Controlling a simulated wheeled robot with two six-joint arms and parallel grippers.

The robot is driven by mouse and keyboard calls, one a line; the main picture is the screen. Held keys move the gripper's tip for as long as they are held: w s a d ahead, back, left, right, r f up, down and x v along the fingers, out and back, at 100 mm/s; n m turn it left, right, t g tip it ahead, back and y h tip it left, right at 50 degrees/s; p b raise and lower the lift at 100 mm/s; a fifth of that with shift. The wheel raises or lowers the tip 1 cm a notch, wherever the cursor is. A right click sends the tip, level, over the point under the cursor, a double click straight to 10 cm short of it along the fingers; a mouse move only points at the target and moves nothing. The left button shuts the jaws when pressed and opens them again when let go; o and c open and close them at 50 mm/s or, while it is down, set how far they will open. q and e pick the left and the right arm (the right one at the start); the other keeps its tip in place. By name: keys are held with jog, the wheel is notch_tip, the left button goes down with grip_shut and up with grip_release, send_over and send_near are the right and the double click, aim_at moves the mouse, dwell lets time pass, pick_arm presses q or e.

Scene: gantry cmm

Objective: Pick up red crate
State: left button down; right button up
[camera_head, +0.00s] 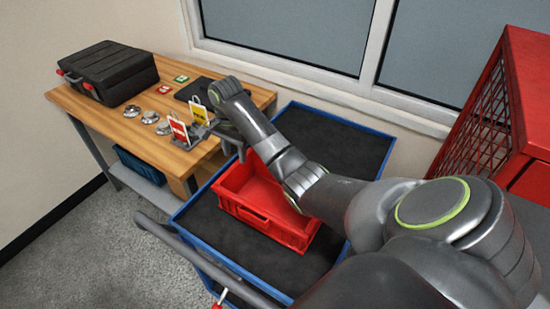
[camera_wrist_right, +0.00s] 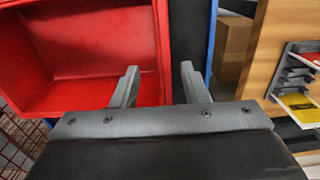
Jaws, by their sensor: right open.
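The red crate (camera_head: 262,222) is open-topped and appears empty, resting on the dark top of the blue-edged cart in the head view. In the right wrist view the crate (camera_wrist_right: 90,45) fills the upper left. My right gripper (camera_head: 230,145) is at the crate's far end, near the workbench. In the right wrist view its fingers (camera_wrist_right: 158,70) are apart with nothing held. One finger appears over the crate's inside, the other over the dark mat, with the crate's wall between them. I cannot tell whether they touch it. My arm hides part of the crate's right side. My left gripper is not seen.
The blue-edged cart (camera_head: 335,140) has bare dark surface around the crate. The wooden workbench (camera_head: 150,140) holds a black case (camera_head: 110,72), shiny round parts and upright red and yellow tags (camera_head: 180,130). A red mesh cabinet (camera_head: 500,115) stands at right, below windows.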

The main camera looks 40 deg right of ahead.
aim_at(234, 165)
notch_tip(234, 165, down, 2)
jog(key=shift+f+p, duration=0.2)
jog(key=shift+p, duration=0.35)
jog(key=shift+a+f+p, duration=0.1)
jog(key=shift+f+p, duration=0.2)
jog(key=shift+f, duration=0.4)
jog(key=f, duration=0.4)
jog(key=shift+w+a+f+p, duration=0.1)
jog(key=shift+w+p, duration=0.1)
jog(key=shift+p, duration=0.15)
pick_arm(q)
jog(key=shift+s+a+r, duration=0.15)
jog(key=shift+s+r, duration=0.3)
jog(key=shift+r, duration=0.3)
pick_arm(e)
grip_shut()
